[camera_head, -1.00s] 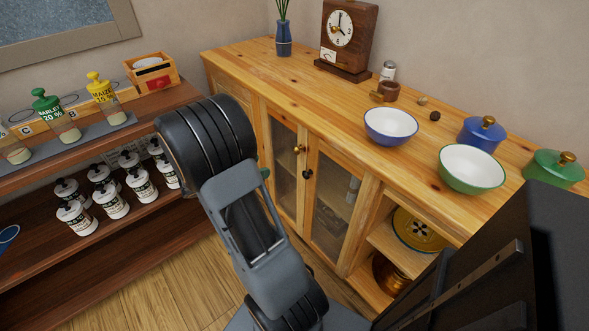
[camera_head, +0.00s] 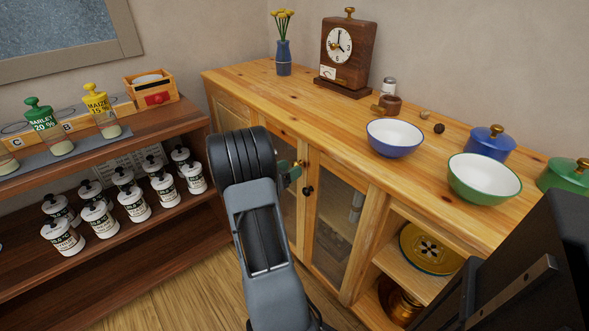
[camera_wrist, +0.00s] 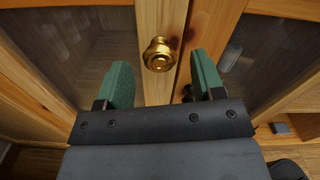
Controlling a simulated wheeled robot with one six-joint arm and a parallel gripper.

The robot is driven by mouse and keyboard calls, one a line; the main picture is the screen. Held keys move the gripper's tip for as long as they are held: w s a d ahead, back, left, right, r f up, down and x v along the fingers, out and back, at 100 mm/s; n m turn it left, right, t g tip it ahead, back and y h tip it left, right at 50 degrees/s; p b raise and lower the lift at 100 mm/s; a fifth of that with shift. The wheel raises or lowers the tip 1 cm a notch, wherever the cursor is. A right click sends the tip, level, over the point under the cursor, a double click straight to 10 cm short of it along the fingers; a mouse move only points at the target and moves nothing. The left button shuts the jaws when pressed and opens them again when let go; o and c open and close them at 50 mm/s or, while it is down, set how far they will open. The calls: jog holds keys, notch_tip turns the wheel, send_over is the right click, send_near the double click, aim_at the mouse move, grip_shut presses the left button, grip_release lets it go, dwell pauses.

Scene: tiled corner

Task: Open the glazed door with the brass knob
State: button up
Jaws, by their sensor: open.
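The glazed door with the brass knob (camera_wrist: 150,88) is the left of two glazed doors in the pine sideboard and looks shut. Its round brass knob (camera_wrist: 159,54) shows in the wrist view between the green fingers of my gripper (camera_wrist: 160,62). The fingers are open, one on each side of the knob, with gaps to it. In the head view my gripper (camera_head: 289,172) is at the doors, and my arm hides much of the left door. The right glazed door (camera_head: 335,222) has a dark knob (camera_head: 307,190), partly hidden by my right finger in the wrist view.
The sideboard top (camera_head: 300,100) holds a clock (camera_head: 347,50), a vase (camera_head: 283,58), bowls and lidded pots. Open shelves (camera_head: 410,275) lie right of the doors. A dark shelf unit (camera_head: 150,215) with several jars stands left. Wooden floor (camera_head: 185,290) is clear between.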

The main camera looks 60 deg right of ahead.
jog(key=shift+x, duration=1.15)
jog(key=shift+c, duration=0.4)
grip_shut()
